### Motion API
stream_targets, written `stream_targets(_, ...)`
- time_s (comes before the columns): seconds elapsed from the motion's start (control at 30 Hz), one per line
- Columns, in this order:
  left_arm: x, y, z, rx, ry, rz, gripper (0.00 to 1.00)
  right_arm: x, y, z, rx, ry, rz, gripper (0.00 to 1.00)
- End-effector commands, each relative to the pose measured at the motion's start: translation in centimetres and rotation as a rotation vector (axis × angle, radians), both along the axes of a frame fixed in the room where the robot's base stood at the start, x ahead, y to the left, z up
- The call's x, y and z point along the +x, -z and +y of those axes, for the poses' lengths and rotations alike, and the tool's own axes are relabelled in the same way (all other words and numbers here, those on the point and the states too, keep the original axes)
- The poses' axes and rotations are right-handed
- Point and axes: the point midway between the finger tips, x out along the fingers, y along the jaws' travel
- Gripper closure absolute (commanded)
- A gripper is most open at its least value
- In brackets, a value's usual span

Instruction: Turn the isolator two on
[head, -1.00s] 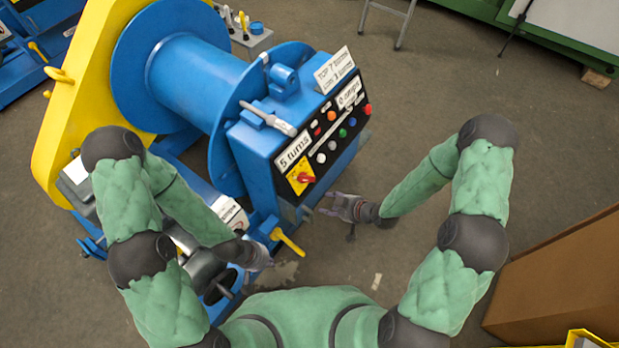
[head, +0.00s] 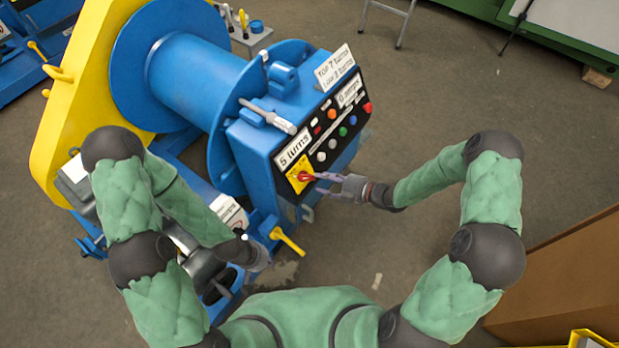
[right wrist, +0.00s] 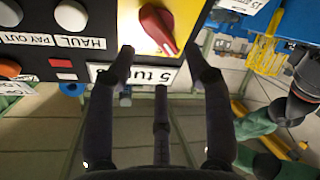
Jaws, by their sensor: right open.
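A red rotary switch on a yellow plate (head: 304,177) sits at the near lower end of the black control panel, beside a "5 turns" label. In the right wrist view the red switch (right wrist: 157,28) lies just beyond the fingertips, its handle slanted. My right gripper (head: 315,190) is open and empty in front of the switch; its spread fingers (right wrist: 161,62) are close to the panel, and I cannot tell whether they touch. My left gripper (head: 258,258) is by the dark handwheel near a yellow lever; its fingers are too unclear to read. No "isolator two" label is legible.
The panel also carries several coloured buttons (head: 343,132) and white labels. A yellow-handled lever (head: 288,240) sticks out below the panel. The blue drum (head: 195,75) stands behind. Floor to the right of the machine is clear, up to a brown box (head: 560,275).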

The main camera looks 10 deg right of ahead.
Motion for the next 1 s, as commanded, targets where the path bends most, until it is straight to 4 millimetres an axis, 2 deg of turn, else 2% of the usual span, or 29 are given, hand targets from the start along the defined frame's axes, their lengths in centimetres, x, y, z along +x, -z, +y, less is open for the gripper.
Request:
stream_targets(0.1, 0.0, 0.8, 0.0, 0.000, 0.000, 0.000, 1.00, 1.0, 0.9, 1.9, 0.001, -0.003, 0.000, 0.48)
stream_targets(0.3, 0.0, 1.4, 0.0, 0.000, 0.000, 0.000, 1.00, 2.4, 1.6, 3.9, 0.000, -0.002, 0.002, 0.48)
stream_targets(0.5, 0.0, 1.6, 0.0, 0.000, 0.000, 0.000, 1.00, 3.0, 1.8, 4.7, 0.000, 0.002, 0.002, 0.48)
stream_targets(0.77, 0.0, 1.6, 0.0, 0.000, 0.000, 0.000, 1.00, 3.0, 1.8, 4.8, 0.000, 0.002, 0.002, 0.48)
stream_targets(0.93, 0.0, 1.6, 0.0, 0.000, 0.000, 0.000, 1.00, 3.0, 1.8, 4.8, 0.000, 0.001, 0.002, 0.94)
stream_targets(0.97, 0.0, 1.6, 0.0, 0.000, 0.000, 0.000, 1.00, 3.0, 1.8, 4.8, 0.000, 0.001, 0.002, 1.00)
stream_targets(1.0, 0.0, 1.6, 0.0, 0.000, 0.000, 0.000, 1.00, 3.0, 1.8, 4.8, 0.000, 0.001, 0.002, 1.00)
